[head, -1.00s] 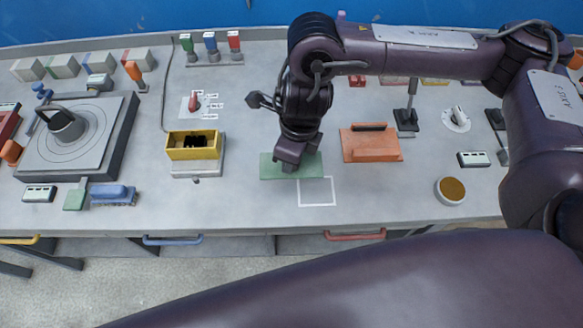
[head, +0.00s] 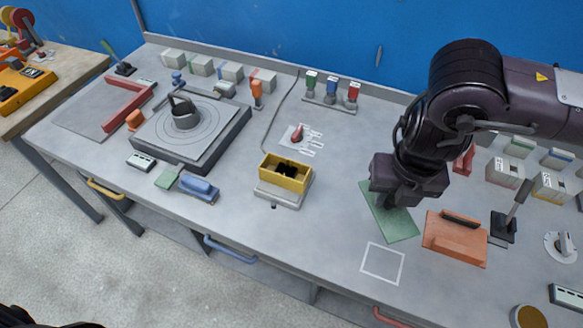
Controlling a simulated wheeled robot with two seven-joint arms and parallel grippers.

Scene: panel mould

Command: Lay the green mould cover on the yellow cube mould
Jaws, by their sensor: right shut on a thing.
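The green mould cover (head: 398,224) is a flat green plate on the right half of the bench, beside a white square outline. My right gripper (head: 384,200) is over its upper left part and shut on it; the fingertips are mostly hidden by the wrist. I cannot tell whether the cover is clear of the bench. The yellow cube mould (head: 287,174) stands open at the top on a grey base, left of my right gripper, with dark openings inside. My left gripper is not in view.
An orange block with a dark handle (head: 455,238) lies right of the cover. A rack of coloured bottles (head: 331,92) is behind. Bench between mould and cover is clear.

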